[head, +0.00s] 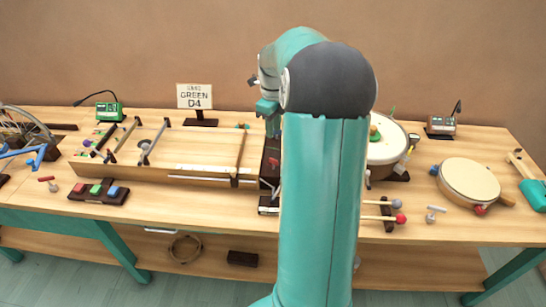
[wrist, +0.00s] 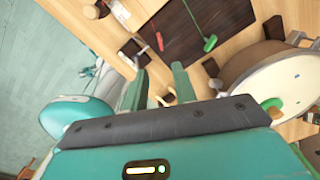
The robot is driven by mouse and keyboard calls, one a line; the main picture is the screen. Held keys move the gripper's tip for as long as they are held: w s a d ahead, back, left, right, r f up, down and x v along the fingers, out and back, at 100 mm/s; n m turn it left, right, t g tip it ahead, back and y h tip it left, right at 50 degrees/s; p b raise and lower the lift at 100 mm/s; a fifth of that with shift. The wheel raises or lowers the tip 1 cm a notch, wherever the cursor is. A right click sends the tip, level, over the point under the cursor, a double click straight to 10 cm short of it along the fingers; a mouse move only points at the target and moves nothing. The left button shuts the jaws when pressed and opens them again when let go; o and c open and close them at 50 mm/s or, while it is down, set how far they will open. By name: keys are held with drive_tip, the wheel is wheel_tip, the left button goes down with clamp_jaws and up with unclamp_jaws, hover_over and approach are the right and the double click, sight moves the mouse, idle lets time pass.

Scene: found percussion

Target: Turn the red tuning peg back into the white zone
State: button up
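A small red piece (wrist: 159,41), which looks like the red tuning peg, shows on a dark brown board (wrist: 232,22) in the wrist view. A green-headed peg (wrist: 210,43) is to its right on the same board. In the head view the dark board (head: 271,152) is partly hidden by my arm, and a bit of red (head: 274,162) shows on it. My gripper (wrist: 158,84) is open, its two teal fingers apart and pointing toward the board. The red piece lies beyond the fingertips, apart from them. I cannot make out a white zone. In the head view my gripper (head: 268,110) is above the board.
A drum (head: 388,145) stands right of the board, partly behind my arm; it also shows in the wrist view (wrist: 280,85). A long wooden stringed box (head: 165,160) lies to the left. A tambourine-like drum (head: 469,180) and mallets (head: 385,218) lie at right.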

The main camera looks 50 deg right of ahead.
sight(273, 162)
wheel_tip(273, 162, down, 13)
drive_tip(key=shift+f, duration=0.1)
idle(0.3)
clamp_jaws()
